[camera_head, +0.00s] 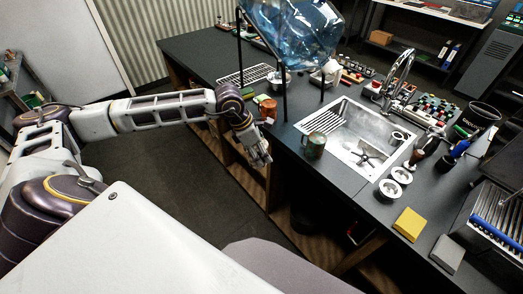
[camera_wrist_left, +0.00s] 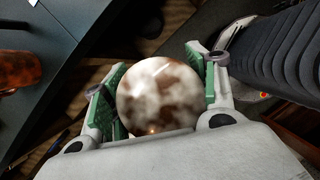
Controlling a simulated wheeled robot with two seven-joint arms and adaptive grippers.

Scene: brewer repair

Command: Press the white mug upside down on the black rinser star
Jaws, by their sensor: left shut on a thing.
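My left gripper (camera_head: 258,152) hangs in front of the counter's near edge, left of the sink. In the left wrist view its green pads (camera_wrist_left: 160,100) are shut on a round white thing with brown blotches, which I take as the white mug (camera_wrist_left: 160,97). I cannot tell whether its base or its mouth faces the camera. In the head view the mug is not clear behind the fingers. The black rinser star (camera_head: 366,158) lies on the steel at the near end of the sink, right of the gripper and apart from it. My right gripper is not in view.
A green mug (camera_head: 313,146) stands between the gripper and the sink (camera_head: 338,122). A big blue bottle (camera_head: 295,30) hangs on a stand behind.

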